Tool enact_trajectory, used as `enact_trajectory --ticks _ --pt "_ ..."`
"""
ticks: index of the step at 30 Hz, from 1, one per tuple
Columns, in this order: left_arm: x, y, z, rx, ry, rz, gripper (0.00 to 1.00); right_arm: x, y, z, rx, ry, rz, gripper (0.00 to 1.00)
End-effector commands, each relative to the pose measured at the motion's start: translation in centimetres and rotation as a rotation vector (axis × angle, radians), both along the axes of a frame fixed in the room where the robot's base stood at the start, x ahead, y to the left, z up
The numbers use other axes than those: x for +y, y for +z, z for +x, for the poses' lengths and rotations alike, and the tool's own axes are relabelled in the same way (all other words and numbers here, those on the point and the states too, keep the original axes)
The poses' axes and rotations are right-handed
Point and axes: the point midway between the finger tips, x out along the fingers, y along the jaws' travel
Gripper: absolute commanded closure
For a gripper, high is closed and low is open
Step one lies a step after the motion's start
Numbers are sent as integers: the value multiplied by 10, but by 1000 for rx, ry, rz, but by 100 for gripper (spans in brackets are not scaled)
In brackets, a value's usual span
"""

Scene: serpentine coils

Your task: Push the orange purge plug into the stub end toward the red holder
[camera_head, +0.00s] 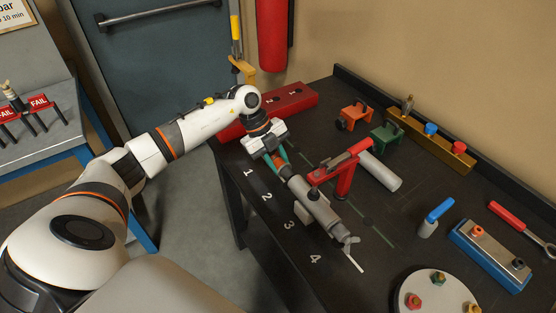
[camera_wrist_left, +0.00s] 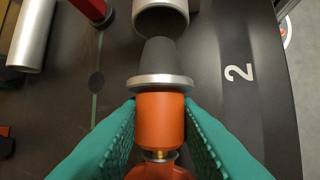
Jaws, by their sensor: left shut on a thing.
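The orange purge plug (camera_wrist_left: 160,122) has a grey tapered nose and a silver flange. My left gripper (camera_head: 282,165) is shut on its orange body, with a teal finger on each side in the left wrist view. The nose points at the open mouth of the metal stub (camera_wrist_left: 160,18) and lines up closely with it. The nose tip is at the mouth's near rim; I cannot tell whether it has entered. The red holder (camera_head: 296,101) lies behind my gripper. My right gripper is out of view.
A loose silver cylinder (camera_head: 381,172) lies right of the clamp. Orange (camera_head: 355,114) and green (camera_head: 388,136) stands and a yellow rack (camera_head: 432,141) are at the back. A blue-handled tool (camera_head: 436,215), a blue block (camera_head: 489,256) and a round plate (camera_head: 437,293) occupy the right.

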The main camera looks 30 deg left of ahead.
Motion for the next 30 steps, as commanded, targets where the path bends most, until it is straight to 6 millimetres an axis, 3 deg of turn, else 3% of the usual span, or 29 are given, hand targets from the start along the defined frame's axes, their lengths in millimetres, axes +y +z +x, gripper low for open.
enact_trajectory --ticks 14,30 --pt "-1 2 -1 0 0 0 95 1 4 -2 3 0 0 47" --pt "-18 2 -8 0 -1 0 95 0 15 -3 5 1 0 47"
